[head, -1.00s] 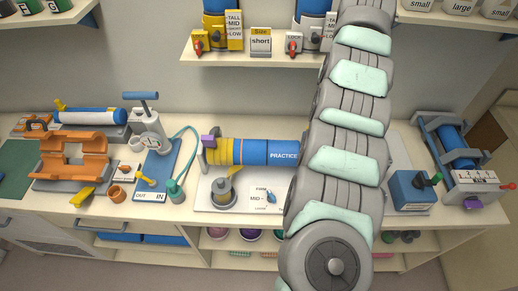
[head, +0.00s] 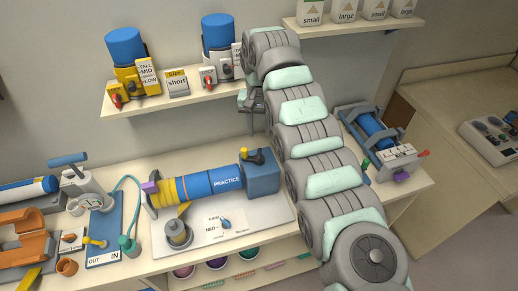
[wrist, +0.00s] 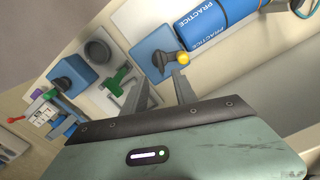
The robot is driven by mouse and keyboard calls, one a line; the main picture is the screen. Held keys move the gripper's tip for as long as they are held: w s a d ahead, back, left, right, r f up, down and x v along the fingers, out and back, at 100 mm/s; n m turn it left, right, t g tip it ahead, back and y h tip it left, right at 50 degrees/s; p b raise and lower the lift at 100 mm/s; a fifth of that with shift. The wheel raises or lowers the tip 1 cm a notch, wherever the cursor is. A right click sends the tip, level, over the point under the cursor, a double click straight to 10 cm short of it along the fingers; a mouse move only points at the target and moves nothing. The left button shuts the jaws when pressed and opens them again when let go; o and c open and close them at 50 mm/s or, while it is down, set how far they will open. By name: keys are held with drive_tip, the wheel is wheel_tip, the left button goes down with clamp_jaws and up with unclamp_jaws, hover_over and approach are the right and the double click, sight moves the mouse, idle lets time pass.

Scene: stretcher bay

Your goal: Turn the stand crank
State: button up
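My gripper (head: 252,98) shows at the far end of my arm, in front of the wall and above the bench. In the wrist view its two grey fingers (wrist: 160,92) are apart with nothing between them. A blue box with a dark lever (wrist: 72,72) and a green handle (wrist: 120,82) lie beyond the fingers, to their left. A roller stand (head: 380,135) with a blue roll, a number panel and a red-tipped handle (head: 422,153) is at the bench's right end. None of these is touched by the gripper. I cannot tell which handle is the stand crank.
A blue PRACTICE cylinder (head: 213,184) lies on the bench, joined to a blue box with a yellow knob (head: 252,156). A shelf (head: 190,92) with two blue canisters is near my gripper. My arm hides part of the bench before the roller stand.

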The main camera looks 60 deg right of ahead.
sight(259, 153)
wheel_tip(259, 153, down, 10)
drive_tip(key=shift+f+p, duration=0.25)
drive_tip(key=shift+p, duration=0.45)
clamp_jaws()
